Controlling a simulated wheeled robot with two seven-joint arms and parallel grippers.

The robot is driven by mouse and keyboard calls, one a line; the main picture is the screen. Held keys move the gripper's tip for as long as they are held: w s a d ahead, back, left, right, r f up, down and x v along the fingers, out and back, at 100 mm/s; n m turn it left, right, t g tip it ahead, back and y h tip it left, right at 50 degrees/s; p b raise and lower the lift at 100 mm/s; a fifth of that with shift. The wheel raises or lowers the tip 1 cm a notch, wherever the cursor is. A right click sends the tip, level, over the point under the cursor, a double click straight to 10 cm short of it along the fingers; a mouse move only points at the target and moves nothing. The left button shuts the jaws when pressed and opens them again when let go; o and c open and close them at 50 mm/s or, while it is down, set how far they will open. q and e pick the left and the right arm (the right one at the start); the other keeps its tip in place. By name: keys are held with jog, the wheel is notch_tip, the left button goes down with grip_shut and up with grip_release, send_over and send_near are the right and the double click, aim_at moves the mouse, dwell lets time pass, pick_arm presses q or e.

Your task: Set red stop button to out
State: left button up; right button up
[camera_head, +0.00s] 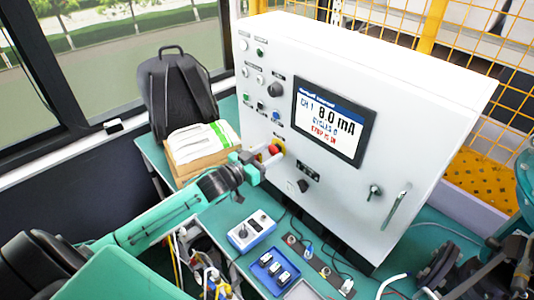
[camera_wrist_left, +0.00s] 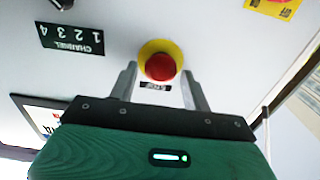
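The red stop button (camera_head: 275,149) sits on a yellow collar low on the front of the white control cabinet (camera_head: 402,86). In the left wrist view the red button (camera_wrist_left: 160,67) lies between and just beyond the fingertips. My left gripper (camera_head: 261,165) is open, its two fingers apart on either side of the button; I cannot tell whether they touch it. In the wrist view the left gripper (camera_wrist_left: 158,78) holds nothing visible. The cabinet screen (camera_head: 333,121) reads "CH 1 8.0 mA" and a red line that seems to say "STOP IS IN". My right gripper cannot be made out.
A black knob (camera_head: 303,186) is right of the button, below the screen. A cardboard box (camera_head: 200,158) and a black backpack (camera_head: 178,92) are at the left.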

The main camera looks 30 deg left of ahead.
pick_arm(q)
grip_shut()
jog(key=shift+s+p, duration=0.2)
jog(key=shift+p, duration=0.1)
jog(key=shift+s+a, duration=0.15)
jog(key=shift+s, duration=0.1)
jog(key=shift+o, duration=1.4)
grip_release()
jog(key=shift+s, duration=0.15)
pick_arm(e)
jog(key=shift+s+r, duration=0.25)
jog(key=shift+r, duration=0.05)
pick_arm(q)
jog(key=shift+a+f, duration=0.1)
pick_arm(e)
jog(key=shift+f, duration=0.1)
pick_arm(q)
jog(key=shift+s+a, duration=0.1)
jog(key=shift+s, duration=0.25)
jog(key=b+v, duration=0.4)
jog(key=v, duration=0.9)
pick_arm(e)
jog(key=shift+a+f, duration=0.1)
jog(key=shift+f, duration=1.9)
